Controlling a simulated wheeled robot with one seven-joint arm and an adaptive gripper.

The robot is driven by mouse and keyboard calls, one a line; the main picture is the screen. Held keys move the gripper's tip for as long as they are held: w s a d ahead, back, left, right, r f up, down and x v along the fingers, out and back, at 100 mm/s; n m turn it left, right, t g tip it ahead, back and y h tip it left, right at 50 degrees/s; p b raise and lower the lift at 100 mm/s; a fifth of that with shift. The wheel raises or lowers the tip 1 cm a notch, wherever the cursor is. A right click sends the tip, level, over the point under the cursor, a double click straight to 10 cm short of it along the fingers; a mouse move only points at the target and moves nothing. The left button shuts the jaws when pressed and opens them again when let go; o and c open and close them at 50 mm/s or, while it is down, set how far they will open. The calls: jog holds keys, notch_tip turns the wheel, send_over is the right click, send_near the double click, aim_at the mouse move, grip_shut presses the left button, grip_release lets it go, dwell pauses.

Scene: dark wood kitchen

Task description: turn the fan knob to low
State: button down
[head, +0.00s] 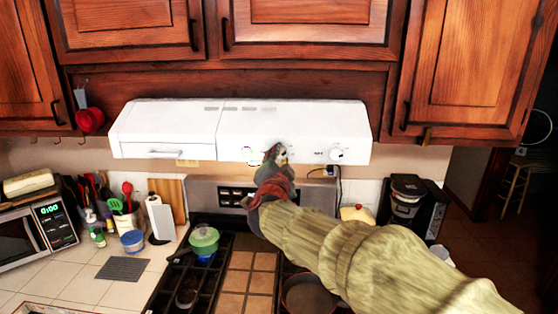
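The white range hood (235,122) hangs under the wooden cabinets. Round knobs show along its front face: one left of my gripper (247,152) and one to the right (336,155). My gripper (276,152) is raised to the hood's front, between these two knobs. A pale round part shows beside its fingertips; the fingers partly cover it. I cannot tell whether they touch it or whether they are open or shut. Knob labels are too small to read.
Below is the stove with a green pot (204,240) at its left and a dark pan (308,294) partly behind my arm. A microwave (38,232) and utensils stand on the left counter; a coffee maker (405,200) stands at right. Cabinets (130,30) overhang the hood.

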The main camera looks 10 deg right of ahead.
jog(key=c, duration=1.7)
grip_release()
jog(key=shift+o, duration=0.8)
jog(key=shift+s, duration=0.1)
jog(key=v, duration=1.1)
jog(key=shift+s, duration=0.35)
jog(key=shift+a, duration=0.2)
